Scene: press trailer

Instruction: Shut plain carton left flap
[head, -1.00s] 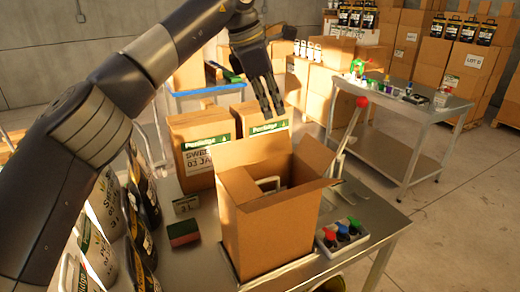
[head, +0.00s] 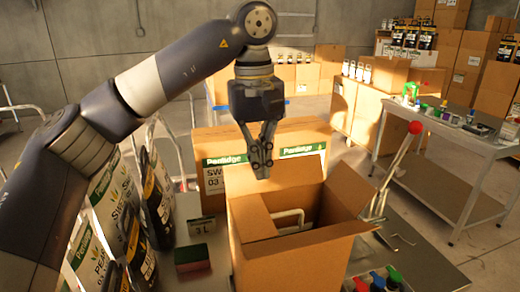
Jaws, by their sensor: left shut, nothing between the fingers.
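The plain carton (head: 300,262) stands open on the metal table in the head view. A white handle (head: 287,219) shows inside it. One flap stands up at the carton's back, one leans outward at the right, and a narrow one shows at the left of the opening. My right gripper is not in view.
Printed cartons (head: 207,160) stand behind the plain carton. Black and white bags (head: 150,205) line the left side. A red and green block (head: 193,260) lies left of the carton. A red-knobbed lever (head: 415,128) rises at its right, with coloured-cap items (head: 377,281) in front.

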